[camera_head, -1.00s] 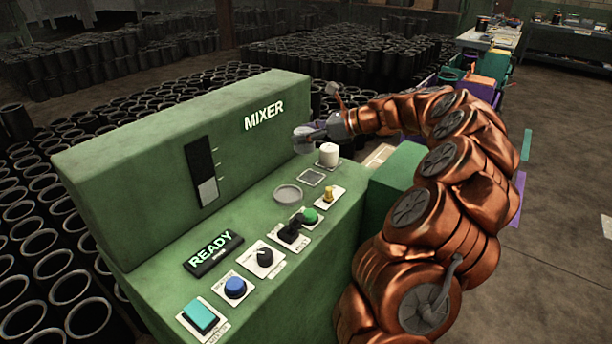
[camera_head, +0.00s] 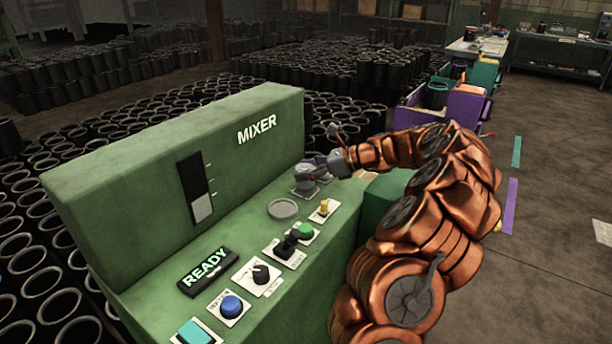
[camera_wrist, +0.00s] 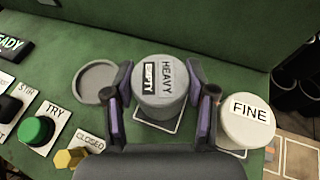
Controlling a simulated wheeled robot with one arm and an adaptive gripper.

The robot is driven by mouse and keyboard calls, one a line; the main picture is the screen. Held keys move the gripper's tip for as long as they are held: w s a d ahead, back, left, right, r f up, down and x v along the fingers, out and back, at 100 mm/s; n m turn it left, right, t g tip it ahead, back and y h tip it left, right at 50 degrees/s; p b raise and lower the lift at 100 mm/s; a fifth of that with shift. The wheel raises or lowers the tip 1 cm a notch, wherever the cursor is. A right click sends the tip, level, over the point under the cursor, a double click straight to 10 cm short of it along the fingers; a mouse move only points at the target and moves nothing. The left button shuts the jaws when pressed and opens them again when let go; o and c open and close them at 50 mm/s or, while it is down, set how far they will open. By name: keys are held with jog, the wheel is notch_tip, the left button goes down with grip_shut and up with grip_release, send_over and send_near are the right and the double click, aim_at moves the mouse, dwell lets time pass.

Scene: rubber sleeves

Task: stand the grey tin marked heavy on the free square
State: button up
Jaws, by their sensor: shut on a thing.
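The grey tin marked HEAVY (camera_wrist: 158,82) is upright between the two purple-padded fingers of my gripper (camera_wrist: 163,98), which is shut on it. A second, dark label on its lid is hard to read. In the head view my gripper (camera_head: 316,168) is low over the far end of the green panel, with the tin (camera_head: 305,183) beneath it. The white-edged square (camera_wrist: 172,127) shows partly from under the tin in the wrist view. I cannot tell whether the tin touches it. A white tin marked FINE (camera_wrist: 246,122) stands close on the right.
A shallow round grey dish (camera_wrist: 95,82) lies left of the tin on the panel. A yellow knob (camera_head: 324,207), a green button (camera_head: 305,230) and other controls line the front. The mixer's tall back (camera_head: 170,160) rises behind. Black sleeves crowd the floor beyond.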

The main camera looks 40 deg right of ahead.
notch_tip(320, 180, down, 2)
jog(key=o, duration=1.3)
jog(key=b+v, duration=0.1)
jog(key=v, duration=1.1)
jog(key=shift+b, duration=0.35)
